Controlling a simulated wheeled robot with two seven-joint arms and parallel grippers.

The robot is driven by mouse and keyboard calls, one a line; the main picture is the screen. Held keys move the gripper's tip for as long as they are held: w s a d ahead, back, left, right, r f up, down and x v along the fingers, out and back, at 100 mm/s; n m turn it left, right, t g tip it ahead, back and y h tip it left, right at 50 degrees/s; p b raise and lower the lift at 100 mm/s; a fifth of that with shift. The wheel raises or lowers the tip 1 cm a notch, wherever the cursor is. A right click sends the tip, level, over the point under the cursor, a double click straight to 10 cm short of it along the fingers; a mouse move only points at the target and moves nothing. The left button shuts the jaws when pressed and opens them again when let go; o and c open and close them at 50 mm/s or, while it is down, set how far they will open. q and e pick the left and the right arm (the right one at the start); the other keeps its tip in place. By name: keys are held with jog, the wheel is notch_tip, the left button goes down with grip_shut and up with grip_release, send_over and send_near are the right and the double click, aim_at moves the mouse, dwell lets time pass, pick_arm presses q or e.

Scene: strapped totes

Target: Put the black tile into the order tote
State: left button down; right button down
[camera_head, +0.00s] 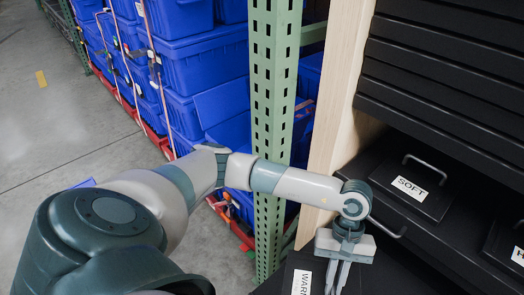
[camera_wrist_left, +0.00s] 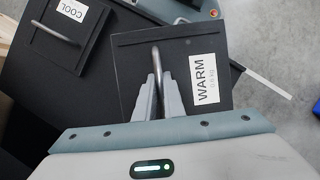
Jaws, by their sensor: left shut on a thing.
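A black tile (camera_wrist_left: 135,60) with a bar handle and a white WARM label lies under my left gripper (camera_wrist_left: 157,90) in the left wrist view. The fingers are shut on its handle from both sides. In the head view my left gripper (camera_head: 338,278) points down at the lower right, and part of the WARM label (camera_head: 302,282) shows beside it. The rest of that tile is mostly cut off or dark there. I cannot tell which tote is the order tote. My right gripper is not in view.
A black tile labelled SOFT (camera_head: 425,203) lies on a black shelf at the right. A COOL tile (camera_wrist_left: 60,62) is beside the held one. Blue totes (camera_head: 205,62) stand behind a green post (camera_head: 272,95). A wooden upright (camera_head: 335,95) is near my forearm.

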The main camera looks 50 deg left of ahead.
aim_at(309, 270)
pick_arm(q)
jog(key=a+m+y, duration=0.1)
jog(key=a+m, duration=0.1)
jog(key=a+r+m, duration=0.1)
jog(key=a+m, duration=0.1)
jog(key=a, duration=0.1)
jog(key=a+r+m+y, duration=0.1)
jog(key=a+m, duration=0.1)
jog(key=m, duration=0.1)
jog(key=shift+w+a+g+y, duration=0.25)
jog(key=shift+g+y, duration=0.05)
jog(key=shift+g, duration=0.1)
